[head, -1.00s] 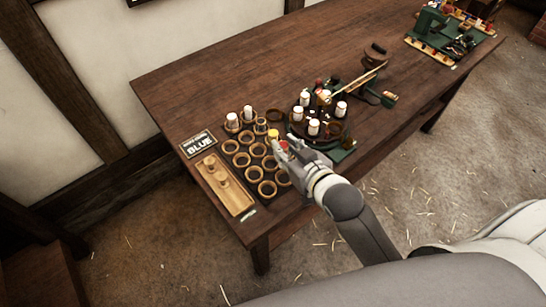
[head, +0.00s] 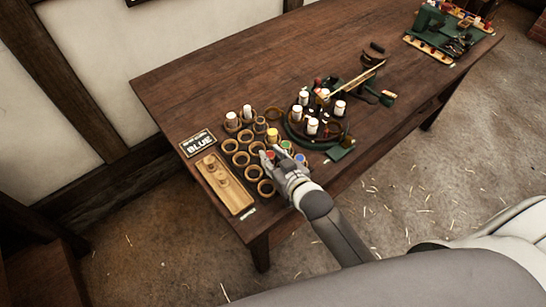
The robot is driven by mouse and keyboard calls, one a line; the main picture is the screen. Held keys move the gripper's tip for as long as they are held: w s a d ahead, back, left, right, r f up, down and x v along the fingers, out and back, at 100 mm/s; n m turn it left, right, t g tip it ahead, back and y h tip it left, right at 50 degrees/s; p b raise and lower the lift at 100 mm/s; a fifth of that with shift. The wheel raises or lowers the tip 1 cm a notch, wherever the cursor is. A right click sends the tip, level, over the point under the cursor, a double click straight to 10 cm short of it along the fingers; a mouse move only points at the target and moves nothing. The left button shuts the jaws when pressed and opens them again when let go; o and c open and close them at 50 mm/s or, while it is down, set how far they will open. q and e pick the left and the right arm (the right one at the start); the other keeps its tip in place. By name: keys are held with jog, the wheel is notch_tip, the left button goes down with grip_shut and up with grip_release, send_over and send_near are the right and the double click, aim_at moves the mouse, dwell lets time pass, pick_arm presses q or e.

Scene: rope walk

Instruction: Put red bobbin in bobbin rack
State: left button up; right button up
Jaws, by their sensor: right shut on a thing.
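My right gripper (head: 271,155) is over the right side of the ring-cup bobbin rack (head: 240,159), shut on a small red bobbin (head: 270,154) whose top shows between the fingertips. Whether the bobbin is seated in a cup or just above one, I cannot tell. A yellow bobbin (head: 272,135) stands just behind it in the rack. Green (head: 287,145) and blue (head: 300,158) tops show to the right of the fingers. The gripper hides part of the rack's front right. My left gripper is not in view.
White bobbins (head: 247,112) stand at the rack's back. A dark round stand (head: 327,142) with several white bobbins is to the right. A wooden peg tray (head: 240,203) and a BLUE sign (head: 198,143) lie left. The table's (head: 215,85) back left is clear.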

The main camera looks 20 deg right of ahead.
jog(key=o, duration=0.9)
jog(key=shift+f, duration=0.1)
jog(key=b+v, duration=0.1)
jog(key=v, duration=1.1)
